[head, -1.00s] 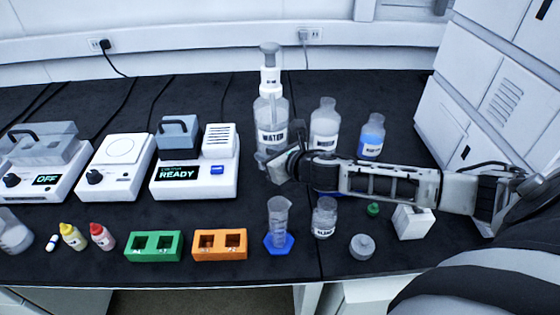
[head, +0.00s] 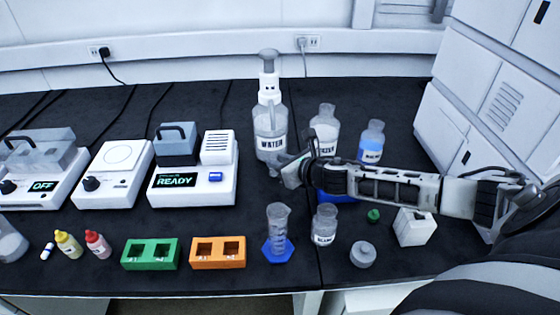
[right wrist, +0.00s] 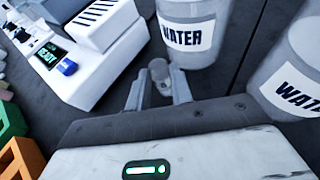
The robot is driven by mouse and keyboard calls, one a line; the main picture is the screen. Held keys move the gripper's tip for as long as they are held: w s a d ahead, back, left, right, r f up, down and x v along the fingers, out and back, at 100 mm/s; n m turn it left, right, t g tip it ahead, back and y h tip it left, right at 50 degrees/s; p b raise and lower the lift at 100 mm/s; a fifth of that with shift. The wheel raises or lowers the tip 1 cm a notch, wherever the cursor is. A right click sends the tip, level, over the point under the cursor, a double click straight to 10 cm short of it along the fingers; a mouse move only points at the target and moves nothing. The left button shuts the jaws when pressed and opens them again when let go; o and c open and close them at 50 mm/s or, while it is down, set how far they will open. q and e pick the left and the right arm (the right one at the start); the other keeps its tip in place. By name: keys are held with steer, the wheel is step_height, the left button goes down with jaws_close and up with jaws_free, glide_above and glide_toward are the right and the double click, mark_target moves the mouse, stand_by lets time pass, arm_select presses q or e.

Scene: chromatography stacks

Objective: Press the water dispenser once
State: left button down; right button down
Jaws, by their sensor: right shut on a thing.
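The water dispenser (head: 270,121) is a clear bottle labelled WATER with a white pump and a grey round top (head: 268,54), upright at the back middle of the bench. Its lower part and label also show in the right wrist view (right wrist: 188,38). My right gripper (head: 276,167) is low in front of the bottle, well below the pump top. Its fingers (right wrist: 158,90) are shut on a small grey round-topped piece (right wrist: 159,68), which I cannot identify. My left gripper is out of view.
Two more bottles (head: 324,130) (head: 371,143) stand right of the dispenser. A white READY device (head: 193,184) is to its left. Orange (head: 218,264) and green (head: 150,265) racks, a cylinder on a blue base (head: 279,247) and a small bottle (head: 324,225) stand in front.

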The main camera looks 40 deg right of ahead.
steer(key=shift+f, duration=0.35)
stand_by(0.5)
steer(key=c, duration=0.7)
jaws_free()
steer(key=shift+c, duration=0.2)
steer(key=shift+p+v, duration=0.7)
steer(key=shift+v, duration=2.35)
